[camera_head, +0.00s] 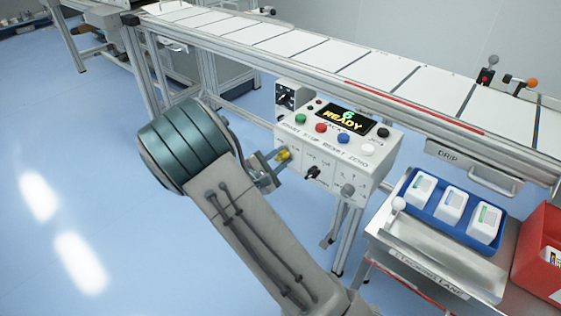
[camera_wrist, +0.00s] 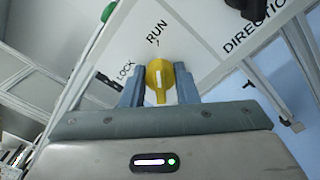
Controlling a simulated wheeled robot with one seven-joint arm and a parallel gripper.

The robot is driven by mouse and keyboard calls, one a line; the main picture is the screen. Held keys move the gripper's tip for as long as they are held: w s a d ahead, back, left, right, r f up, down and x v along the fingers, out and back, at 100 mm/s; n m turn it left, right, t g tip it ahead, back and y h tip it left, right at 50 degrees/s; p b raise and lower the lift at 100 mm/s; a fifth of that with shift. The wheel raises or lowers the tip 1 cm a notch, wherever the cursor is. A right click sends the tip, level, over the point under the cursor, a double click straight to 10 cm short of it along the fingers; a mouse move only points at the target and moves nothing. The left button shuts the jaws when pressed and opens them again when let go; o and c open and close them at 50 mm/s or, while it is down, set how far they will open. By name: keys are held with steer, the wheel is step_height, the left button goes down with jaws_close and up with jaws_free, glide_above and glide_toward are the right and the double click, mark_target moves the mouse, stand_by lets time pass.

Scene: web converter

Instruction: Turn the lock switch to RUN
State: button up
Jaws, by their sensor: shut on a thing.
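The lock switch is a yellow knob (camera_wrist: 159,80) with a white pointer line, on the white front of the control box (camera_head: 367,170). The words LOCK and RUN are printed beside it in the wrist view. The pointer line is roughly upright in that view, pointing close to RUN. My gripper (camera_wrist: 159,88) has its two blue-grey fingers on either side of the knob, shut on it. In the head view the knob (camera_head: 283,155) shows at the tip of my gripper (camera_head: 280,160), at the box's left front.
The box has coloured buttons on top and a display (camera_head: 346,120) reading READY. A black knob (camera_head: 312,173) and a grey knob (camera_head: 347,190) sit right of the yellow one. A conveyor (camera_head: 300,45) runs behind. A blue tray (camera_head: 407,199) with white packs stands at right.

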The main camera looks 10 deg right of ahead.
steer(key=shift+a, duration=0.1)
stand_by(0.4)
steer(key=o, duration=1)
steer(key=p+v, duration=0.1)
steer(key=v, duration=1.2)
steer(key=shift+s+a, duration=0.2)
steer(key=shift+a, duration=0.15)
